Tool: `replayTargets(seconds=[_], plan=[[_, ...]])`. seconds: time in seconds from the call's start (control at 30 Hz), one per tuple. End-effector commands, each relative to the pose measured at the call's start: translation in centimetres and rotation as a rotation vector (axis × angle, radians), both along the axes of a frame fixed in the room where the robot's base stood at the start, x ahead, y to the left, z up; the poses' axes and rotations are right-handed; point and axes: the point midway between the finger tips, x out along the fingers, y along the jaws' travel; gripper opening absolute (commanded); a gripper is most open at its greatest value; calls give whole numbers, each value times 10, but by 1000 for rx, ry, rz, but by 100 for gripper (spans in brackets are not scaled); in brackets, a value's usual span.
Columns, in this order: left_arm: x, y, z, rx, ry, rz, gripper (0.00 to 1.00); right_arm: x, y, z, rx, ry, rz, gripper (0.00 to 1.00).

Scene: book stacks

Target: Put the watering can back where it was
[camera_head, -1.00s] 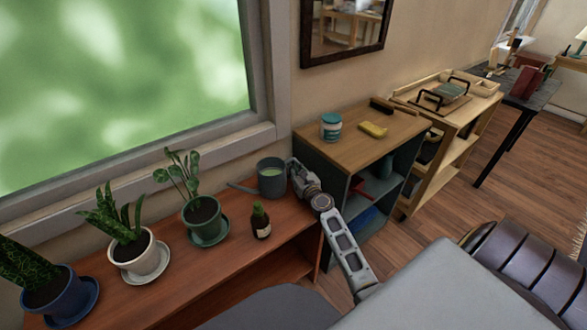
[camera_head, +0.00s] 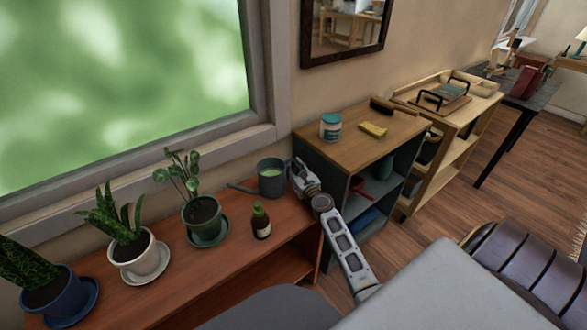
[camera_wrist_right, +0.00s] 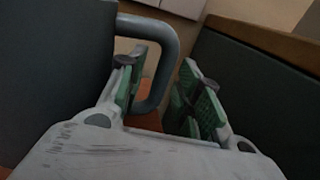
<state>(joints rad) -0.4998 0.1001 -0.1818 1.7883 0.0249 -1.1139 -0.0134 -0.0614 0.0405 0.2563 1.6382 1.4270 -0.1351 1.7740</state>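The grey watering can (camera_head: 271,180) stands upright on the reddish-brown wooden shelf (camera_head: 180,260), near its right end by the window wall. Its spout points left and its handle faces my right gripper (camera_head: 292,169). In the right wrist view the can's grey loop handle (camera_wrist_right: 168,65) shows between the green-padded fingers of my right gripper (camera_wrist_right: 165,88). The fingers are apart, one by the inside of the loop and one outside, with a gap visible to the handle. My left gripper is out of view.
Potted plants in green (camera_head: 205,225), white (camera_head: 140,260) and blue (camera_head: 62,297) pots line the shelf to the left. A dark cabinet (camera_head: 335,165) stands close on the right.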

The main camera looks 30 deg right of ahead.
Motion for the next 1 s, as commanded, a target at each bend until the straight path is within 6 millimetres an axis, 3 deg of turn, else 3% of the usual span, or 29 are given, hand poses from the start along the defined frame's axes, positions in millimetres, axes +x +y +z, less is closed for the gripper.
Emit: replayTargets(seconds=[0.3, 0.43, 1.0], plan=[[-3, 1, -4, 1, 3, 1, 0, 0, 0, 2, 0, 0, 0, 34], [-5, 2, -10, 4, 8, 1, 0, -10, 1, 1, 0, 1, 0, 34], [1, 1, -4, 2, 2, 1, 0, -59, 7, 2, 0, 1, -1, 34]])
